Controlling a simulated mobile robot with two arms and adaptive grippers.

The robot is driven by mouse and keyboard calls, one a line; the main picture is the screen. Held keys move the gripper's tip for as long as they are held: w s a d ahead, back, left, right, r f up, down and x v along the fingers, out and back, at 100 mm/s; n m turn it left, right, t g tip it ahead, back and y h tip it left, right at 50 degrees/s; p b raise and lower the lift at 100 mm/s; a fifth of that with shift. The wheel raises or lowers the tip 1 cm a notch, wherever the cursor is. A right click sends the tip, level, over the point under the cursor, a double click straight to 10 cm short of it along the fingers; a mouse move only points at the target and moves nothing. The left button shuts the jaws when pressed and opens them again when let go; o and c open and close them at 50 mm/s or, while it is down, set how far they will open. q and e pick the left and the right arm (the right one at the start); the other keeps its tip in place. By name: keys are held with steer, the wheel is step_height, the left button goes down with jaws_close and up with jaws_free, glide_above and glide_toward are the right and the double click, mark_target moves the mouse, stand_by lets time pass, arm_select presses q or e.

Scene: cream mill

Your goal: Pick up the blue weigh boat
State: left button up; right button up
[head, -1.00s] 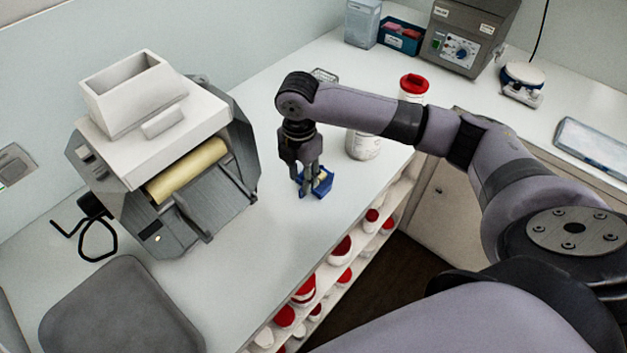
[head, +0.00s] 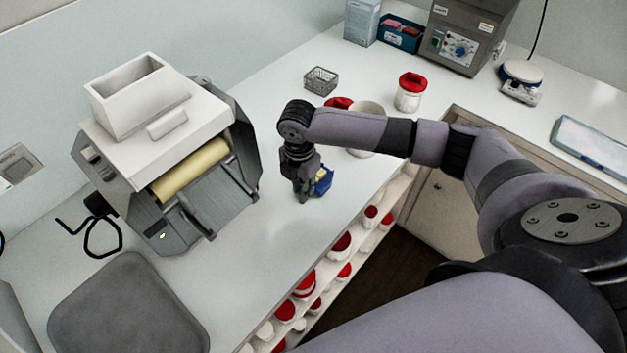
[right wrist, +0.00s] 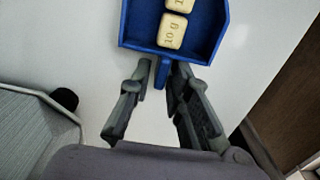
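The blue weigh boat (head: 324,180) lies on the white counter, partly hidden behind my right gripper (head: 302,197) in the head view. In the right wrist view the boat (right wrist: 212,47) is at the top, with cream blocks marked "10 g" (right wrist: 172,31) in it. A short blue tab on its near side points toward me. The two fingertips of my right gripper (right wrist: 163,70) stand close on either side of this tab, with a narrow gap showing beside it. Firm contact is not visible. My left gripper is not in view.
A grey-white mill with a cream roller (head: 190,170) stands left of the gripper. Behind are a wire basket (head: 321,80), a white tub (head: 366,118) and a red-lidded jar (head: 409,92). The counter's front edge is close on the right, above shelves of jars.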

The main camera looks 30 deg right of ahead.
jaws_close()
steer(key=shift+r, duration=0.1)
